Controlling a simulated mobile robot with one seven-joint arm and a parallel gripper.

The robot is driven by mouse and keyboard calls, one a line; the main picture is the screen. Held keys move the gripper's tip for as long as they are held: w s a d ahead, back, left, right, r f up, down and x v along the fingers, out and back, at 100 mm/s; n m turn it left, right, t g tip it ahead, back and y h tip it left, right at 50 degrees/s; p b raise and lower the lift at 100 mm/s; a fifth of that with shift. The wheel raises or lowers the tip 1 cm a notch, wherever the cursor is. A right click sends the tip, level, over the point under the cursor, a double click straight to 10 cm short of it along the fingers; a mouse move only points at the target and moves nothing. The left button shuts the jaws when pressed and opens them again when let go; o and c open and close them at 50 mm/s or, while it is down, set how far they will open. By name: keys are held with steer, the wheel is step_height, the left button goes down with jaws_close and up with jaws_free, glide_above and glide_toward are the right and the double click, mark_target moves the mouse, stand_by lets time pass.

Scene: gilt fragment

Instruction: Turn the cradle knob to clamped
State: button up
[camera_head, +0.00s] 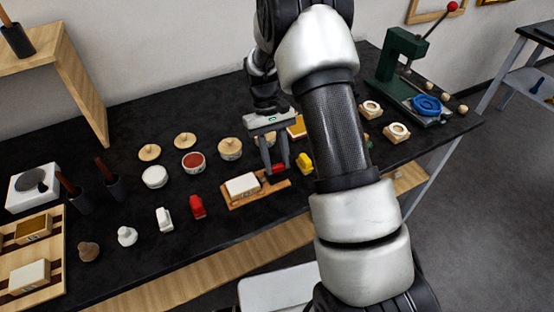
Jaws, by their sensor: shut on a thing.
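The cradle (236,203) is a low orange-brown wooden base on the black bench, left of my arm's large links. A white block (242,184) lies on it. A small red knob (278,169) shows at the cradle's right end. My gripper (277,170) points down over that end, with its two dark fingers shut on the red knob. The fingers hide part of the knob, and its exact turn and any marks are too small to tell.
A yellow piece (305,163) stands just right of the gripper. A red stamp-like piece (197,207) and a white one (164,219) stand to the left. Round tins, including an open red one (193,162), stand behind. A green lever press (402,57) stands at the back right.

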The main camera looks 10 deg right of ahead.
steer(key=shift+n, duration=0.3)
stand_by(0.4)
steer(key=o, duration=1.1)
steer(key=v, duration=0.8)
steer(key=p+v, duration=0.1)
steer(key=v, duration=0.8)
steer(key=shift+a+r, duration=0.2)
steer(key=shift+r, duration=0.1)
